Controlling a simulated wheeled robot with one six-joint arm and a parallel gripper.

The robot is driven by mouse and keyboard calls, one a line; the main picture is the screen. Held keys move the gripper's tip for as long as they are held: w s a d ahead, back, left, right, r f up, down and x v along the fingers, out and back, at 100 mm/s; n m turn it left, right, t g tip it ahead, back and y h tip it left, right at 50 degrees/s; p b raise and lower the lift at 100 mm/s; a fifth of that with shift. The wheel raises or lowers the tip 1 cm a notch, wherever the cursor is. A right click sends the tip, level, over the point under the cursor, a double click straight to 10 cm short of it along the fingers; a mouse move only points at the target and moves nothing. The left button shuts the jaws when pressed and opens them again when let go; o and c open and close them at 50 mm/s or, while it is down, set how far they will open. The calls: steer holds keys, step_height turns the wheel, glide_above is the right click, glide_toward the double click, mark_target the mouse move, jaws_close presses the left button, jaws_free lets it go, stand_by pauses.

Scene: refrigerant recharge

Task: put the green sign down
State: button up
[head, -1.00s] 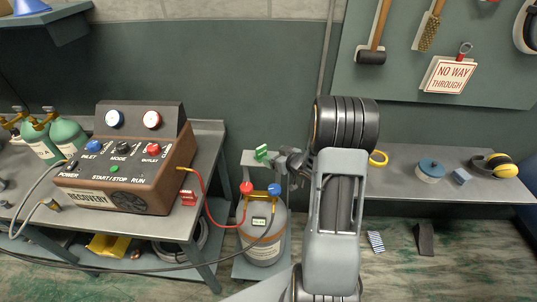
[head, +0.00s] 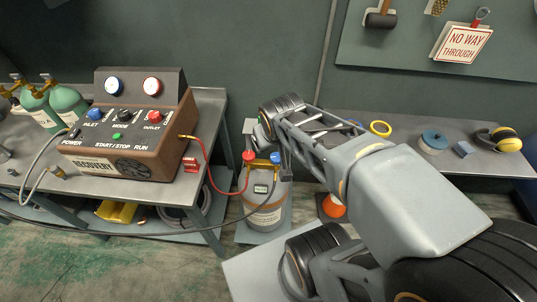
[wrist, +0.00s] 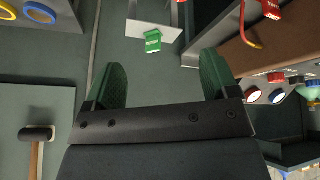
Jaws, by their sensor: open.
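The green sign (wrist: 153,41), a small tag with white lettering, shows in the wrist view at the edge of a small pale plate (wrist: 140,27). I cannot tell whether it hangs from the plate or rests on it. My gripper (wrist: 162,75) is open, with a dark green finger on each side and nothing between them. The sign lies beyond the fingertips, roughly in line with the gap and apart from them. In the head view my arm reaches toward the stand beside the grey cylinder (head: 262,212), and the sign is hidden there.
The brown recovery unit (head: 130,130) stands on the left bench, with a red hose (head: 208,170) running to the cylinder. A red tag (head: 191,164) hangs nearby. A right-hand bench (head: 400,150) holds a yellow ring (head: 380,128) and earmuffs (head: 499,140).

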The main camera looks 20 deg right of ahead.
steer(key=shift+g+y, duration=0.7)
steer(key=s+a, duration=0.2)
steer(key=s, duration=0.1)
steer(key=s+a, duration=0.1)
steer(key=shift+s+a+r, duration=0.25)
steer(key=shift+s+r, duration=0.05)
steer(key=shift+s, duration=0.1)
stand_by(0.5)
